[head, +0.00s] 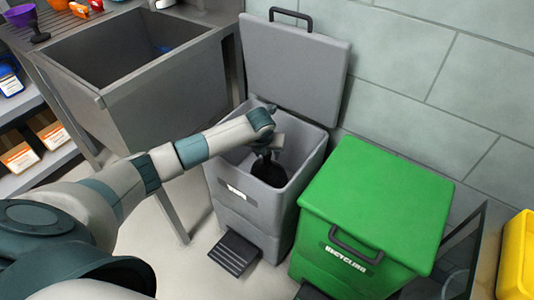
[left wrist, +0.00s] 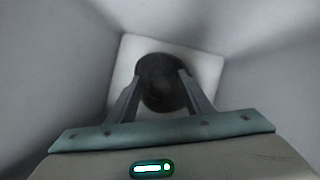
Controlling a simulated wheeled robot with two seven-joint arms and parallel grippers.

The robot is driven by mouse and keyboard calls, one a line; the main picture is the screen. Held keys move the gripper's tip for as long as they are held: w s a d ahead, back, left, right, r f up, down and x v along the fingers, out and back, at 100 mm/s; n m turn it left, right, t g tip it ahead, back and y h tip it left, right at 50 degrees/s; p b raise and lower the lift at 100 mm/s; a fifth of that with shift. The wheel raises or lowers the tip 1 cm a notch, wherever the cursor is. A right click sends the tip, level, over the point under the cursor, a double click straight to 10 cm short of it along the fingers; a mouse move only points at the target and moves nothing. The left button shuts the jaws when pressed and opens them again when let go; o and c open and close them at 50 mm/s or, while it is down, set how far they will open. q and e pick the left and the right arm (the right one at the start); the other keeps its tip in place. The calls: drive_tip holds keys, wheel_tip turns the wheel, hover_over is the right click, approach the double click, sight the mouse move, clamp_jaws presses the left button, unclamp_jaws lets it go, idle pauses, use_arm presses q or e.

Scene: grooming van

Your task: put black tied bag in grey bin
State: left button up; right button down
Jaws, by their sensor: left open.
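The grey bin (head: 232,187) stands with its lid (head: 296,65) raised against the wall. My left arm reaches over its near rim, and my left gripper (head: 271,150) points down into the opening. The black tied bag (head: 269,172) is inside the bin, its narrow neck up, just below the gripper. In the left wrist view the bag (left wrist: 160,82) shows dark and round between and beyond the open fingers (left wrist: 157,95), with the bin's pale floor around it. I cannot tell whether it touches the floor. My right gripper is out of view.
A green recycling bin (head: 378,200) with its lid shut stands right of the grey bin. A grey sink (head: 165,95) is at the left, beside shelves of bottles and boxes. A yellow container (head: 517,258) is at the right edge. A pedal (head: 234,253) juts out in front.

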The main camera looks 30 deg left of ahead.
use_arm(q)
drive_tip(key=v, duration=1.2)
drive_tip(key=shift+p, duration=0.45)
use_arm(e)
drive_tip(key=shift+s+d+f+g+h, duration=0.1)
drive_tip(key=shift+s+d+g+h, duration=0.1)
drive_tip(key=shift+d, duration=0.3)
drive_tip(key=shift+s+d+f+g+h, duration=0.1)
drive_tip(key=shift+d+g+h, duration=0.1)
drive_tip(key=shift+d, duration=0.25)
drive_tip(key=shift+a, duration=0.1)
